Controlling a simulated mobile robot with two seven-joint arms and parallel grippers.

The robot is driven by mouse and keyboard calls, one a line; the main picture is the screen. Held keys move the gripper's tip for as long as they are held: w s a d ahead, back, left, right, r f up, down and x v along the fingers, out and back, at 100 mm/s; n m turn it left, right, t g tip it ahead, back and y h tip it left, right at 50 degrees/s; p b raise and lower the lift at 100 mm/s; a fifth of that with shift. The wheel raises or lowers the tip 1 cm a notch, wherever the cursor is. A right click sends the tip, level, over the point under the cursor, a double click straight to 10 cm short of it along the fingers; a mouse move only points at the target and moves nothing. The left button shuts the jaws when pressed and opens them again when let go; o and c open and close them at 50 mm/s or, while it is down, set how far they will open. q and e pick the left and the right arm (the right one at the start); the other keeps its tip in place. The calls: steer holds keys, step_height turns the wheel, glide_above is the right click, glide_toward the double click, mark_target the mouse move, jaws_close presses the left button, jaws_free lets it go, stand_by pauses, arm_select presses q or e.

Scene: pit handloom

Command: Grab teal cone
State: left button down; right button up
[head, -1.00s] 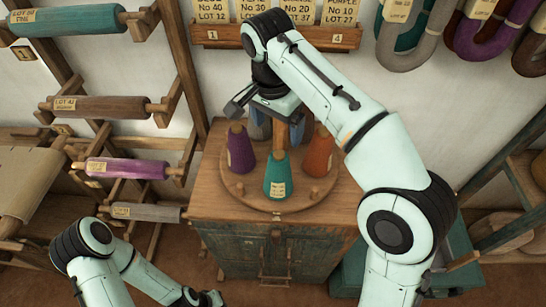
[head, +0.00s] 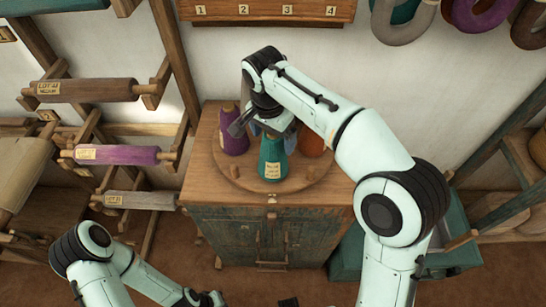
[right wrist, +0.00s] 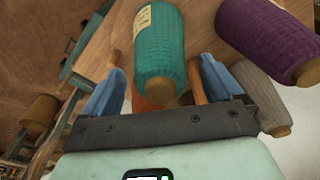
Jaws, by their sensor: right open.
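The teal cone (head: 272,160) stands upright at the front of a round wooden board on the cabinet, with a pale label on its side. My right gripper (head: 272,132) is open just above and behind its top in the head view. In the right wrist view the teal cone (right wrist: 160,45) shows between the two blue fingers, its tip towards the palm. I see no finger closed on it; whether either touches it I cannot tell. My left gripper (head: 205,299) shows only partly at the bottom edge, and its jaws are not clear.
A purple cone (head: 233,135) stands left of the teal one and an orange cone (head: 311,143) right. A grey cone (right wrist: 262,95) shows beside the right finger in the wrist view. Pegs stand on the round board (head: 225,172). Spool racks are at left.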

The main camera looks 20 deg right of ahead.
steer(key=shift+f, duration=0.25)
steer(key=c, duration=1.6)
steer(key=shift+r, duration=0.1)
steer(key=shift+c, duration=0.2)
